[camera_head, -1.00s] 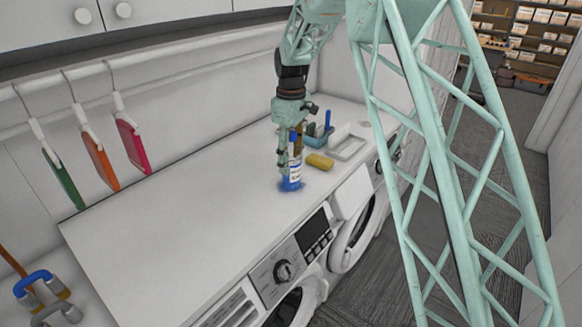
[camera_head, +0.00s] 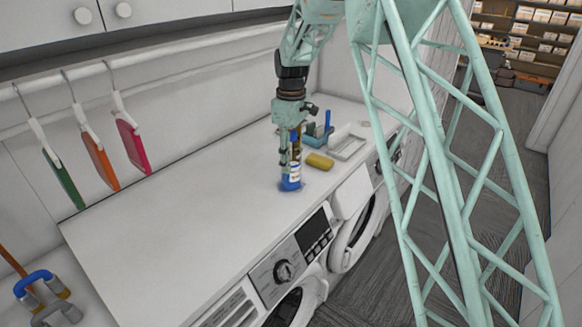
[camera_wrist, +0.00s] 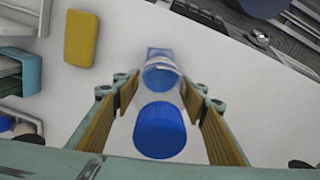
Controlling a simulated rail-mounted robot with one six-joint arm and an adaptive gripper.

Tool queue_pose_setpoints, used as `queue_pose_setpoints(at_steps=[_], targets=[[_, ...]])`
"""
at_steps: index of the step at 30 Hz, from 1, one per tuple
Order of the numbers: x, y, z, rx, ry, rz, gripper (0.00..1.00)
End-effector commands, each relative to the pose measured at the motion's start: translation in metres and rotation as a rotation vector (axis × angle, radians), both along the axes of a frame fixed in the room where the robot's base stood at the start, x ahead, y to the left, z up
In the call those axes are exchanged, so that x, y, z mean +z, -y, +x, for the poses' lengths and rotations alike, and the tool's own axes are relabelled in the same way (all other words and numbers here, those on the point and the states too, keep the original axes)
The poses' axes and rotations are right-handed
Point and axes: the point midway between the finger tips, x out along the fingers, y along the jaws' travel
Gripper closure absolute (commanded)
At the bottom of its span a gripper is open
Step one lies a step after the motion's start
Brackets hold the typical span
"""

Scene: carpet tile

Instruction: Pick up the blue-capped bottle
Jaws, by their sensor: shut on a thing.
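The blue-capped bottle (camera_head: 291,181) stands upright on the white counter, with a blue lower part and a white label. In the wrist view its round blue cap (camera_wrist: 160,130) faces the camera, and its body shows beyond between the fingers. My gripper (camera_head: 290,163) points down over the bottle from above. In the wrist view my gripper (camera_wrist: 159,84) has its tan-padded fingers on both sides of the bottle, shut on it. The fingers hide part of the bottle's upper body in the head view.
A yellow sponge (camera_head: 319,161) lies just right of the bottle. A pale tray (camera_head: 347,146) and a teal caddy (camera_head: 316,134) stand behind it. The white counter (camera_head: 190,200) is clear to the left. Washer fronts drop off along the near edge.

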Motion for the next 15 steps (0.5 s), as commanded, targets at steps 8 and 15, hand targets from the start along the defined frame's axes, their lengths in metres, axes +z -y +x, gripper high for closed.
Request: queue_pose_setpoints(at_steps=[8, 15], targets=[[0.0008, -0.0001, 0.0001, 0.000, 0.000, 0.000, 0.75], [0.0084, -0.0003, 0.0007, 0.000, 0.001, 0.001, 0.75]])
